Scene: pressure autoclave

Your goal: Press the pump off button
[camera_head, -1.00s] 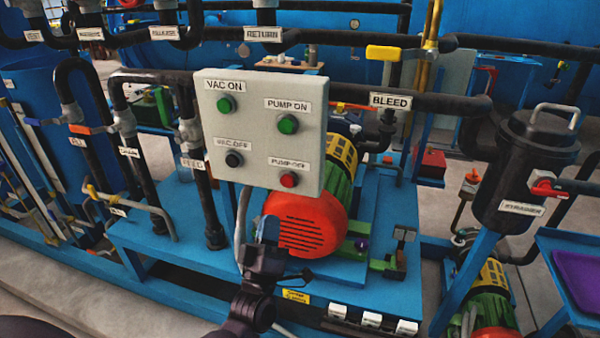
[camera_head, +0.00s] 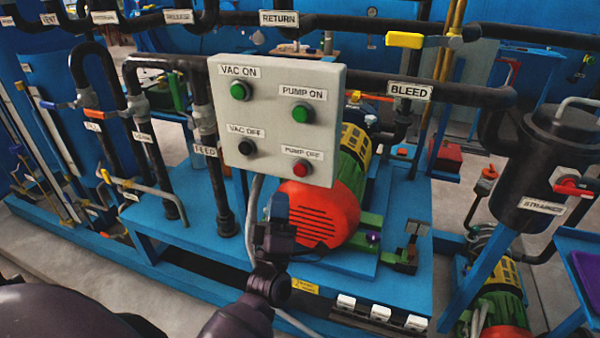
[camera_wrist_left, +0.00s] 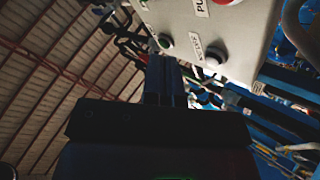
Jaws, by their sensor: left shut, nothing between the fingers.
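The pump off button is a red round button (camera_head: 302,169) at the lower right of a grey control box (camera_head: 270,118), under a "PUMP OFF" label. A green pump on button (camera_head: 303,113) is above it. A black vac off button (camera_head: 247,147) is to its left, and a green vac on button (camera_head: 240,91) is at the upper left. My left gripper (camera_head: 278,205) is shut and empty, below and in front of the box's lower edge, apart from the buttons. In the left wrist view its fingers (camera_wrist_left: 165,75) point up toward the box (camera_wrist_left: 235,40). My right gripper is not in view.
An orange and green pump motor (camera_head: 318,212) sits behind and below the box on a blue platform (camera_head: 215,260). Black pipes stand left of the box. A black strainer (camera_head: 545,165) is at the right. The space in front of the buttons is open.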

